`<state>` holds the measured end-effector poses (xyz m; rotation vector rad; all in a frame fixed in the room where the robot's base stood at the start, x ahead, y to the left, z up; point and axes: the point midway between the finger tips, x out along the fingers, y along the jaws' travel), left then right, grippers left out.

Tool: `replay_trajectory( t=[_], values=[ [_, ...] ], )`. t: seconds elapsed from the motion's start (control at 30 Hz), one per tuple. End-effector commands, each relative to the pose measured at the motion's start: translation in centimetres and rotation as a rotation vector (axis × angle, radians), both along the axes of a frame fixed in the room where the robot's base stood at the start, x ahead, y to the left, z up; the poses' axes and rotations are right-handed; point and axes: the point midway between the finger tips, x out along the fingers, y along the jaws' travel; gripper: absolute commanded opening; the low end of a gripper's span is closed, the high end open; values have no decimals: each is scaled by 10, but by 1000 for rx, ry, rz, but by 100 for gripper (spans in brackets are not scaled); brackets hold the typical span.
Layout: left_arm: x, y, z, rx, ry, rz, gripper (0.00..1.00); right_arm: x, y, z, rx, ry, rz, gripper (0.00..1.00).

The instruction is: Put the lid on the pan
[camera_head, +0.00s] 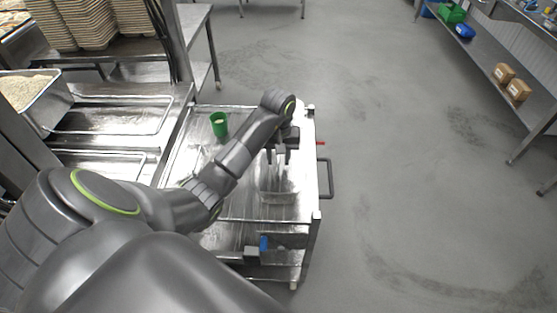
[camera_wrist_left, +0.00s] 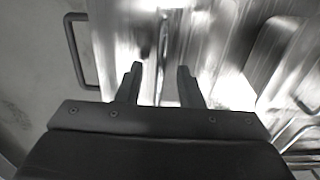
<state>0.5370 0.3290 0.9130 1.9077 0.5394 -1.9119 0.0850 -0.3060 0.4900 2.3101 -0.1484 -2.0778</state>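A metal pan (camera_head: 60,99) filled with rice stands at the far left, partly cut off by the picture edge; no lid shows on its visible part. My left gripper (camera_head: 279,158) points down over the right part of a steel cart. Below it is a shiny metal piece (camera_head: 279,187), perhaps the lid; glare hides its outline. In the left wrist view my left gripper (camera_wrist_left: 159,84) has its fingers apart, with a narrow bright metal strip (camera_wrist_left: 162,50) showing between them. I cannot tell whether they touch it. My right gripper is not in view.
The steel cart (camera_head: 232,210) has a side handle (camera_head: 328,178). A green cup (camera_head: 219,124) stands on it, and a blue item (camera_head: 263,243) is at its front. Stacked beige containers (camera_head: 90,22) stand at the back left. Floor to the right is clear, with shelving beyond.

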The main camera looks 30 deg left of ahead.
Motion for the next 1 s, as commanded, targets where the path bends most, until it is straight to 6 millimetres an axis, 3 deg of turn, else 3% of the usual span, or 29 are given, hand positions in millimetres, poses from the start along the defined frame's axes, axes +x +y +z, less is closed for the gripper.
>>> replay_trajectory(
  t=[0.07, 0.1, 0.23, 1.0],
  values=[
    [1, 1, 15, 3, -7, -3, 34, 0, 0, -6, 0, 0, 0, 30],
    [1, 0, 28, 2, -3, -2, 34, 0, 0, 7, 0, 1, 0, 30],
    [1, 0, 52, 2, -3, -1, 34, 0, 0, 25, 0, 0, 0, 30],
    [0, 0, 142, 1, -2, -1, 34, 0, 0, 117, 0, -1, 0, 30]
  ],
)
